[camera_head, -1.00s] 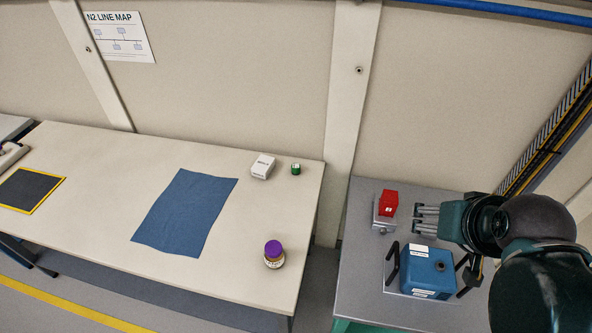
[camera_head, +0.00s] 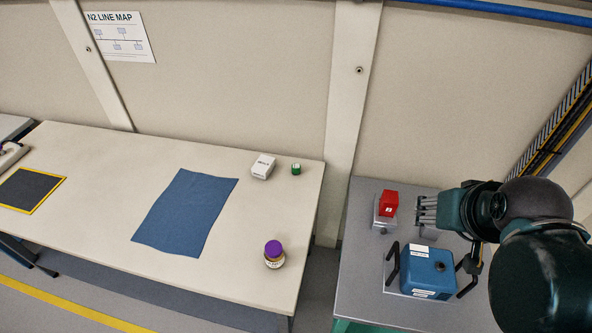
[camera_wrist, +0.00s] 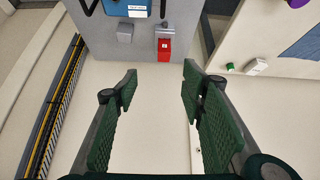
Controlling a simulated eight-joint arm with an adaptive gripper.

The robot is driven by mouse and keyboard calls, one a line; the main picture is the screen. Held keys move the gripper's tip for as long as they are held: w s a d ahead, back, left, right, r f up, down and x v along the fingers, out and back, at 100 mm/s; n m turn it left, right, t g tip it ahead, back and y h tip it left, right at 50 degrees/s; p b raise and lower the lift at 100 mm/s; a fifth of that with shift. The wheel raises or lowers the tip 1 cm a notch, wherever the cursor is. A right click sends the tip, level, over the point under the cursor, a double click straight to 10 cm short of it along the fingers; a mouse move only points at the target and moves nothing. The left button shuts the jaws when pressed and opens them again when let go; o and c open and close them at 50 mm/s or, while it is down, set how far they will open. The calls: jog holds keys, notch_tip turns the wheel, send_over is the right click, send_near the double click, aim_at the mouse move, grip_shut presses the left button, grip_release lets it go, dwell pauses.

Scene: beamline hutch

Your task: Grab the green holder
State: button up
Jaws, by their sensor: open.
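The green holder (camera_head: 296,169) is a small green piece with a pale top. It stands near the back right corner of the beige table, beside a white box. It also shows small in the wrist view (camera_wrist: 230,66), at the right. My gripper (camera_head: 427,209) is over the grey table at the right, apart from the holder and well to its right. In the wrist view its two green-padded fingers (camera_wrist: 160,78) are spread wide with nothing between them.
The white box (camera_head: 263,167) is left of the holder. A purple-capped jar (camera_head: 274,254) and blue cloth (camera_head: 186,213) lie on the beige table (camera_head: 120,160). A red block (camera_head: 388,203) and blue case (camera_head: 428,270) are near my gripper. A wall post (camera_head: 350,110) rises between the tables.

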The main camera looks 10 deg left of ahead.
jog(key=w+a+r+n+g, duration=0.1)
jog(key=w+a+r+n, duration=0.2)
jog(key=w, duration=0.5)
jog(key=n+g, duration=0.6)
jog(key=n, duration=0.2)
send_over(296, 166)
notch_tip(296, 166, down, 30)
jog(key=shift+w+d+f, duration=0.1)
jog(key=shift+a+f, duration=0.2)
jog(key=shift+f, duration=0.15)
jog(key=shift+f, duration=1.25)
